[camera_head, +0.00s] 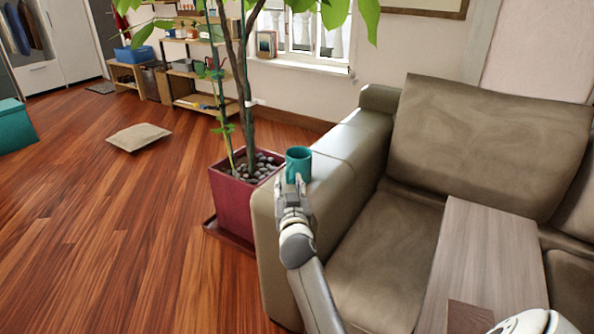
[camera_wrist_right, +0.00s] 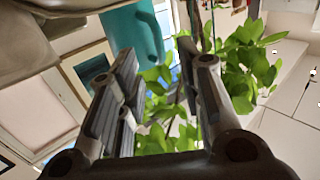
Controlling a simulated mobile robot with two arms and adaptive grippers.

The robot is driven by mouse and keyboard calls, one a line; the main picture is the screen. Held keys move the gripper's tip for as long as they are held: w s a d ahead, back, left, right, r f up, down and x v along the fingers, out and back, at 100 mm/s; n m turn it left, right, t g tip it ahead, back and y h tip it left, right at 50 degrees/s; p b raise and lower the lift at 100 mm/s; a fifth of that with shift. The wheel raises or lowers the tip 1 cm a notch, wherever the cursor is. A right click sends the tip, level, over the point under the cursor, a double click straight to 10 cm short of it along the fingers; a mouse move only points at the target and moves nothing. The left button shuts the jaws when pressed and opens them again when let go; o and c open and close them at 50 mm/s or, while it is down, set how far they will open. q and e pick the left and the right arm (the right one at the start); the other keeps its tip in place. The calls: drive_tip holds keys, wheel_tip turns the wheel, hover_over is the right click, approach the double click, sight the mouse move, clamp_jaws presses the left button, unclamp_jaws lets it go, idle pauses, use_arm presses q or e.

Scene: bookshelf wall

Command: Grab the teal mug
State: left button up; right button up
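The teal mug (camera_head: 299,162) stands upright on the sofa's left armrest, beside the potted plant. Its handle faces my right gripper (camera_head: 291,186), which is just in front of it at the armrest. In the right wrist view the mug (camera_wrist_right: 128,32) fills the top middle, just beyond the fingertips. The fingers of my right gripper (camera_wrist_right: 156,50) are apart, with the mug's handle side showing near the gap between their tips. Whether the fingers touch the mug cannot be told. My left gripper is not in view.
The grey-brown sofa (camera_head: 380,243) carries a wooden board-like surface (camera_head: 488,262) at right. A red planter (camera_head: 233,200) with a leafy plant stands against the armrest's left side. A cushion (camera_head: 138,137) lies on the otherwise mostly clear wooden floor.

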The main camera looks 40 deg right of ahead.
sight(287, 173)
drive_tip(key=x, duration=0.4)
drive_tip(key=shift+w+r, duration=0.1)
drive_tip(key=shift+r, duration=0.15)
drive_tip(key=shift+w+d, duration=0.2)
drive_tip(key=shift+w, duration=0.25)
clamp_jaws()
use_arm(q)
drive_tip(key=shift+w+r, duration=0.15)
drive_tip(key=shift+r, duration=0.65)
use_arm(e)
drive_tip(key=shift+r, duration=0.1)
